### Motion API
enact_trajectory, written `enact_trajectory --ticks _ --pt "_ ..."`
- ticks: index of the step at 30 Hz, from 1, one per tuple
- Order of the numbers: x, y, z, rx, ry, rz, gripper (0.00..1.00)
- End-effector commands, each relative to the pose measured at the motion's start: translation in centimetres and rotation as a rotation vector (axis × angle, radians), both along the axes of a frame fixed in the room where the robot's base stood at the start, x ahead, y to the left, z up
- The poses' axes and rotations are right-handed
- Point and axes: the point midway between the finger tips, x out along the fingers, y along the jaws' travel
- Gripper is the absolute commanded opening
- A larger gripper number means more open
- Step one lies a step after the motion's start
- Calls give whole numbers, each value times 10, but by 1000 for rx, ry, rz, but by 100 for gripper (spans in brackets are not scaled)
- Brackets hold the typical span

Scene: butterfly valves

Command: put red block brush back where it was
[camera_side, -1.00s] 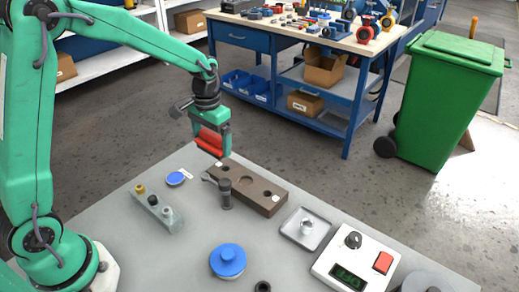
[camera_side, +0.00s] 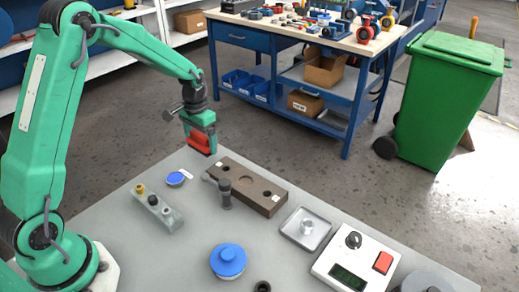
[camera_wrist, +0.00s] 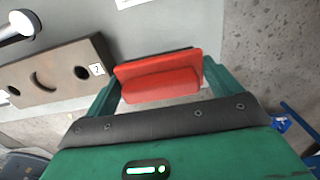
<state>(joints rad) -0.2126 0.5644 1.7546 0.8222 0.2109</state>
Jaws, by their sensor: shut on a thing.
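The red block brush (camera_side: 201,141) is held in my gripper (camera_side: 199,134), above the far left edge of the grey table. In the wrist view the red brush (camera_wrist: 160,80) sits between the two green fingers of my gripper (camera_wrist: 160,84), with a dark strip along its far edge. The gripper is shut on it. The brush is clear of the table and to the left of the brown block with round recesses (camera_side: 262,196).
A grey valve-like part (camera_side: 224,194) stands in front of the brown block. A holder with small fittings (camera_side: 158,210), a blue-topped disc (camera_side: 177,179), a blue knob (camera_side: 229,260), a square tray (camera_side: 306,230) and a control box (camera_side: 352,262) stand on the table.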

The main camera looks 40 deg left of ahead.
Motion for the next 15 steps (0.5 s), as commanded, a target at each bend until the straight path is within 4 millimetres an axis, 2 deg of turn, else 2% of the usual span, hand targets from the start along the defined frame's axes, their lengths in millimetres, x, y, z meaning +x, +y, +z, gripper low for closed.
enact_trajectory --ticks 9,15 --pt "0 0 -33 0 2 0 69" --pt "0 0 -37 0 0 0 69"
